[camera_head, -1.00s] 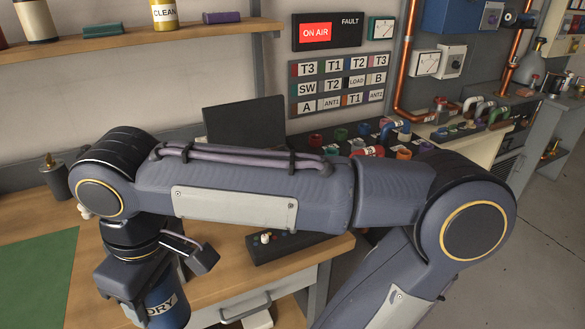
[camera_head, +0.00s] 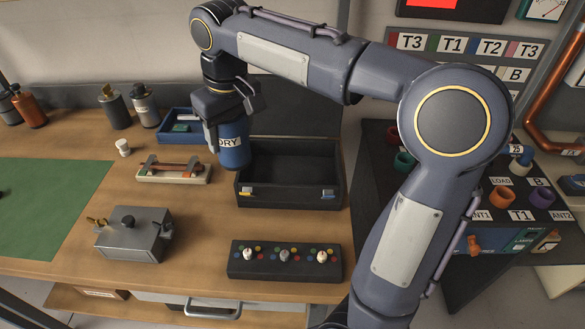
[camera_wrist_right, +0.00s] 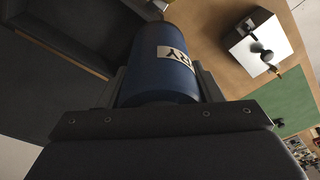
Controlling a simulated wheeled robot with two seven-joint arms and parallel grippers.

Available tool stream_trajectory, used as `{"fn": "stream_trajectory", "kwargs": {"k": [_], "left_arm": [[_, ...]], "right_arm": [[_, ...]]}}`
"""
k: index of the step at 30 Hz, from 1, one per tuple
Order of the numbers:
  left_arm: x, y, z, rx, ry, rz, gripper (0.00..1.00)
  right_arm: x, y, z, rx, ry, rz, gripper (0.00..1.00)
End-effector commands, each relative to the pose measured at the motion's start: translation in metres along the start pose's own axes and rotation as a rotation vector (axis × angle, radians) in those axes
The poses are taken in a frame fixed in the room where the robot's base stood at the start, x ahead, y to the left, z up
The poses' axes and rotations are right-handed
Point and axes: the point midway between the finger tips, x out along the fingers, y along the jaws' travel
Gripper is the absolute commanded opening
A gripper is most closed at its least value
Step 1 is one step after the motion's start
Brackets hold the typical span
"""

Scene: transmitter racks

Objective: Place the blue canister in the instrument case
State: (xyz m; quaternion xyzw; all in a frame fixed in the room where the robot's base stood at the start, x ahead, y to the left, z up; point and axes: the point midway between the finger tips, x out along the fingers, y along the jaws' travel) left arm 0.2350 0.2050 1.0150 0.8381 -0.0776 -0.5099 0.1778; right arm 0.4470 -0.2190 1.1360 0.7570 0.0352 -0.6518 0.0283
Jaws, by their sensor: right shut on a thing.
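The blue canister (camera_head: 234,150) has a white label ending in "RY" and hangs upright in my right gripper (camera_head: 230,118). The gripper is shut on its upper part. The canister also shows between the fingers in the right wrist view (camera_wrist_right: 165,68). The instrument case (camera_head: 290,203) is black, with its lid raised at the back and a dark interior that looks empty. In the head view the canister overlaps the left side of the case; whether it touches the wall I cannot tell. My left gripper is in neither view.
A blue tray (camera_head: 172,140) stands behind and left of the canister. A small pale rack (camera_head: 150,175), a grey metal box (camera_head: 130,240) and a black knob panel (camera_head: 255,262) are also on the bench. A green mat (camera_head: 40,205) lies at left.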

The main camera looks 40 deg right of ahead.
Motion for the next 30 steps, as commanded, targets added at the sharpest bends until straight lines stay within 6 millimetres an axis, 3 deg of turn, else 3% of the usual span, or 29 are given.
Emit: {"fn": "stream_trajectory", "kwargs": {"k": [11,15,21,26,30], "left_arm": [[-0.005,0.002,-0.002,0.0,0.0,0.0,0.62],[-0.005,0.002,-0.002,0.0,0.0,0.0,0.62],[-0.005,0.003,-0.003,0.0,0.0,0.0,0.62],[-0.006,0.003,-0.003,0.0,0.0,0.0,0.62],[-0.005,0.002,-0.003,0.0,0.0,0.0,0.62]], "right_arm": [[0.033,0.081,0.013,0.013,-0.002,0.004,0.28],[0.057,0.106,0.021,0.009,-0.004,0.003,0.28],[0.082,0.127,0.027,0.006,-0.001,0.003,0.28],[0.091,0.135,0.029,0.006,-0.002,0.003,0.28],[0.112,0.139,0.033,0.004,-0.003,0.002,0.28]]}}
